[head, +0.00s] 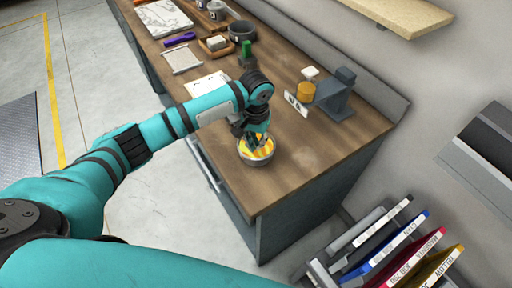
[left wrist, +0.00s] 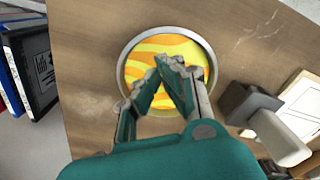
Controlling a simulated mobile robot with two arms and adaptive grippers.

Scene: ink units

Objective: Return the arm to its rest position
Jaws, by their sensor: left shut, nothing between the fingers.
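My left arm reaches in from the left over the wooden bench (head: 302,165). My left gripper (head: 256,143) points down above a round metal tin with yellow and orange swirled contents (head: 258,160). In the left wrist view the gripper (left wrist: 168,65) is shut and empty, its fingertips together over the tin (left wrist: 211,58). Whether the fingertips touch the contents cannot be told. My right gripper is not in view.
A grey stand (head: 338,95) with an orange-yellow cylinder (head: 306,90) is right of the gripper. A dark bowl (head: 242,31), a purple tool (head: 179,40) and a green item (head: 246,50) stand farther back. A rack of coloured folders (head: 400,255) is at lower right.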

